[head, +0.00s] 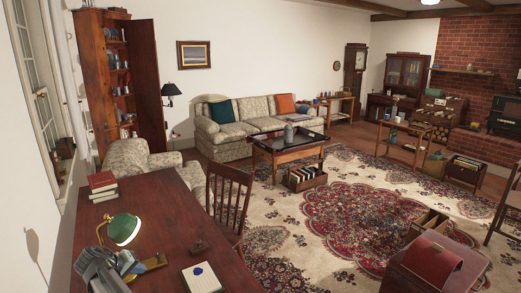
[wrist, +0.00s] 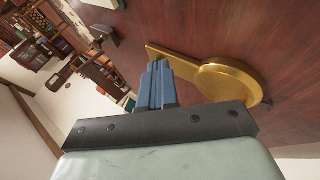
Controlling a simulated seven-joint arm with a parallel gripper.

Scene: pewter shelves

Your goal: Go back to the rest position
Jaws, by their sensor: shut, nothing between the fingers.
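My gripper (head: 130,264) is at the lower left of the head view, low over the dark wooden desk (head: 160,210). In the wrist view its blue fingers (wrist: 158,84) are together with nothing between them. The brass base (wrist: 230,82) of the desk lamp is just beyond and to the right of the fingers in the wrist view. I cannot tell whether the fingers touch it. The lamp's green shade (head: 124,229) is behind my gripper in the head view. My gripper partly covers the lamp base there.
A notebook (head: 202,278) and a small dark object (head: 199,246) lie on the desk to the right. A wooden chair (head: 230,205) stands at the desk's right edge. The middle of the desk is clear.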

